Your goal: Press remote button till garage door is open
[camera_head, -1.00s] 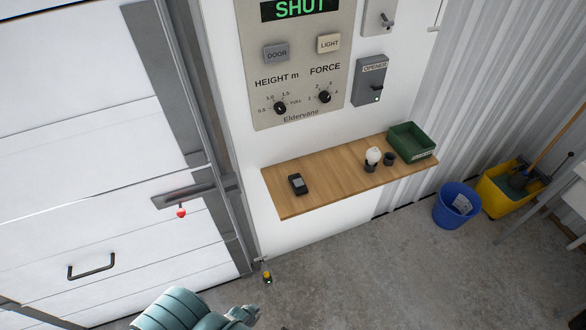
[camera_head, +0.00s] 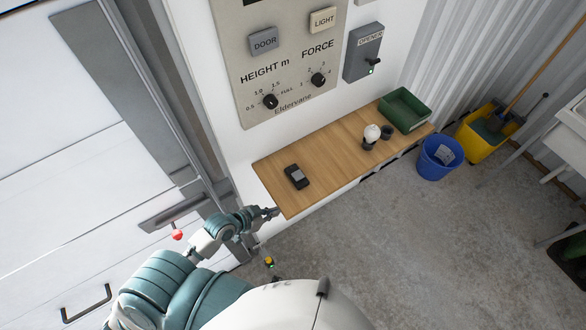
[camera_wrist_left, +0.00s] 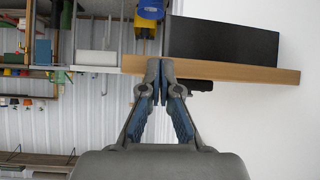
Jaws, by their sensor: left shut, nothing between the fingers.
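The remote (camera_head: 297,177), a small black handset with a grey face, lies on the left part of the wooden shelf (camera_head: 330,160). My left gripper (camera_head: 274,212) is shut and empty, just off the shelf's front left corner, apart from the remote. The white panelled garage door (camera_head: 60,215) stands at the left, looking closed. My right gripper is not in view.
The wall panel (camera_head: 290,60) has DOOR and LIGHT buttons and two knobs; an opener box (camera_head: 362,52) is beside it. A white bulb (camera_head: 372,132) and green tray (camera_head: 405,110) stand at the shelf's right. Blue (camera_head: 440,158) and yellow (camera_head: 480,135) buckets are on the floor.

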